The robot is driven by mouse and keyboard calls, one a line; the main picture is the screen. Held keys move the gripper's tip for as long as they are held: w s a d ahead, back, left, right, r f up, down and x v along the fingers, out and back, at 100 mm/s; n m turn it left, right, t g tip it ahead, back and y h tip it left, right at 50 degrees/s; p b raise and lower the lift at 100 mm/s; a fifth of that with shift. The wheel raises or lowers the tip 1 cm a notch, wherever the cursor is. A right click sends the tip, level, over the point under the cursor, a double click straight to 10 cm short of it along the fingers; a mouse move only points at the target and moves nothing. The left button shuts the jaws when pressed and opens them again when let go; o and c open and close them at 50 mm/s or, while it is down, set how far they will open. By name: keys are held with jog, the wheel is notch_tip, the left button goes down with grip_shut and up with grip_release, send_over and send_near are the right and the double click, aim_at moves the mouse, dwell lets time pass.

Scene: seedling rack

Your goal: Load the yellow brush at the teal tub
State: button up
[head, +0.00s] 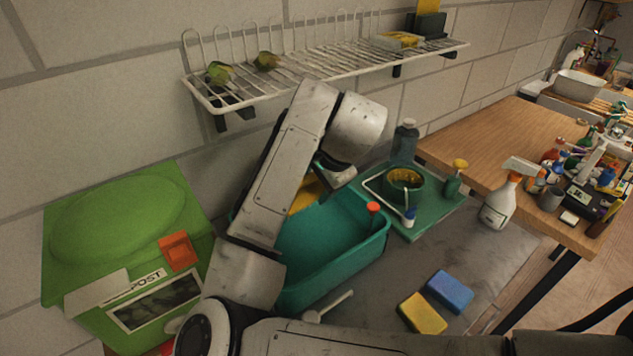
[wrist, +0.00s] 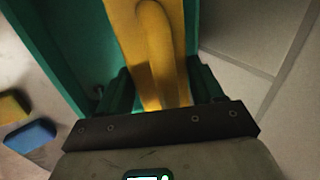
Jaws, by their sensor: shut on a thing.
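The teal tub (head: 345,262) stands in the middle of the head view, open at the top, partly hidden by my arm. The yellow brush (head: 304,196) shows as a small patch behind my arm, at the tub's back edge. In the wrist view, the yellow brush (wrist: 152,45) lies between the two dark fingers of my gripper (wrist: 163,88), which is shut on it. Teal walls of the tub (wrist: 38,35) show to the left and right of the brush. The brush's far end is out of view, so I cannot tell whether it touches the tub.
A green compost bin (head: 120,215) stands left of the tub. A green tray (head: 430,222) with a pot and small bottles stands to the right. A yellow sponge (head: 422,313) and a blue sponge (head: 450,291) lie in front. A white wire rack (head: 310,72) hangs above.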

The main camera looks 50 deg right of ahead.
notch_tip(320, 180, down, 12)
jog(key=b, duration=0.8)
jog(key=shift+r, duration=0.25)
jog(key=shift+r, duration=0.1)
dwell(0.3)
jog(key=shift+r+p, duration=4.25)
jog(key=shift+r, duration=0.65)
jog(key=shift+r, duration=0.1)
notch_tip(320, 180, up, 4)
jog(key=p, duration=0.3)
jog(key=shift+s+a, duration=0.1)
